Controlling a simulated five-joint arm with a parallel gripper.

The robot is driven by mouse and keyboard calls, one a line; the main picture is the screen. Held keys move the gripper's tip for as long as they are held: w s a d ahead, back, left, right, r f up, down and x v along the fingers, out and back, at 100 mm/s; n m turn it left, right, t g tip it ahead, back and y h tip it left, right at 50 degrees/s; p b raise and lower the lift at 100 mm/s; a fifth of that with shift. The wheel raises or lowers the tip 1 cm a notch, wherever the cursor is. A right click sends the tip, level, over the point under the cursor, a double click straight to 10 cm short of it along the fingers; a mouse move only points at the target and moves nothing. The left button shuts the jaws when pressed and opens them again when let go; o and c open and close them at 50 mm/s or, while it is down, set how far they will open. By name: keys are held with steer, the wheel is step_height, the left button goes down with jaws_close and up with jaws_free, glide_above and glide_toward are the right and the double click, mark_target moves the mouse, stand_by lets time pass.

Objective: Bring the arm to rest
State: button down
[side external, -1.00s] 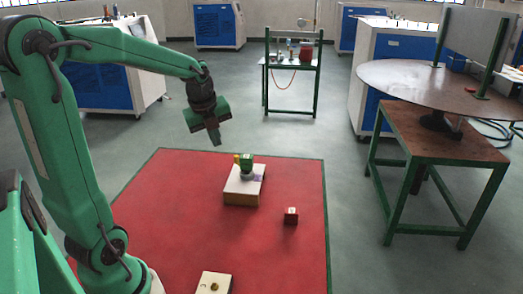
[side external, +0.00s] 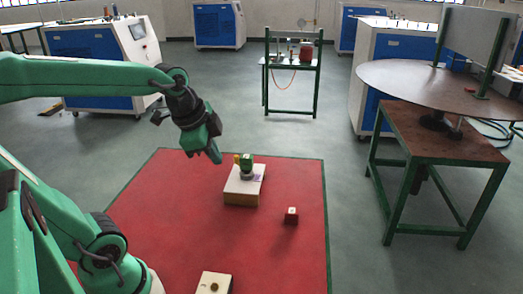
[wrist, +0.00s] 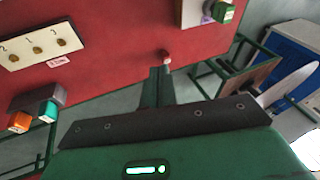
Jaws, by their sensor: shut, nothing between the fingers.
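My gripper (side external: 217,159) hangs above the far left part of the red mat (side external: 284,265), its fingers closed and pointing down and to the right. In the wrist view my closed fingers (wrist: 158,72) hold nothing. A small red block (wrist: 166,58) shows just beyond their tips there.
The red block (side external: 291,215) lies on the mat right of the pale box. A pale board with brass knobs (wrist: 38,49) and a grey holder with orange and teal parts (wrist: 35,108) show in the wrist view. A round-topped table (side external: 430,84) stands at right.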

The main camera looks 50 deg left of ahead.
steer(key=s+d+n, duration=0.5)
steer(key=n, duration=0.3)
steer(key=shift+s+f+t+h, duration=0.15)
steer(key=shift+f+t+h, duration=0.15)
steer(key=shift+t+h, duration=0.1)
stand_by(0.7)
